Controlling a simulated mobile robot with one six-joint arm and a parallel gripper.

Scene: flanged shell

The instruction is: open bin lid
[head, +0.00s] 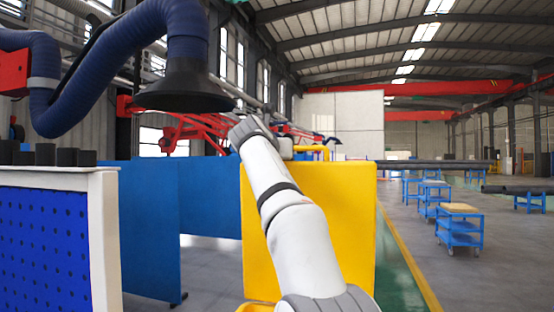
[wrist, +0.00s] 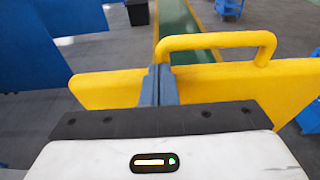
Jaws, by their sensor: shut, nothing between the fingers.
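The yellow bin lid (head: 335,215) stands steeply raised in the head view, a broad flat panel partly covered by my arm. Its yellow bar handle (wrist: 215,40) rises at the lid's far edge in the wrist view; it also shows above the panel in the head view (head: 313,149). My gripper (wrist: 160,70) is shut and empty, its fingers over the lid beside the left leg of the handle. I cannot tell whether they touch. The fingers are not discernible in the head view. A bit of yellow rim (head: 256,307) shows low down; the rest of the bin is hidden.
Blue panels (head: 150,225) stand left of the lid, with a white-framed blue pegboard (head: 45,245) nearer. A dark extraction hood (head: 185,90) hangs above left. Blue carts (head: 460,228) stand on the right, with open floor between.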

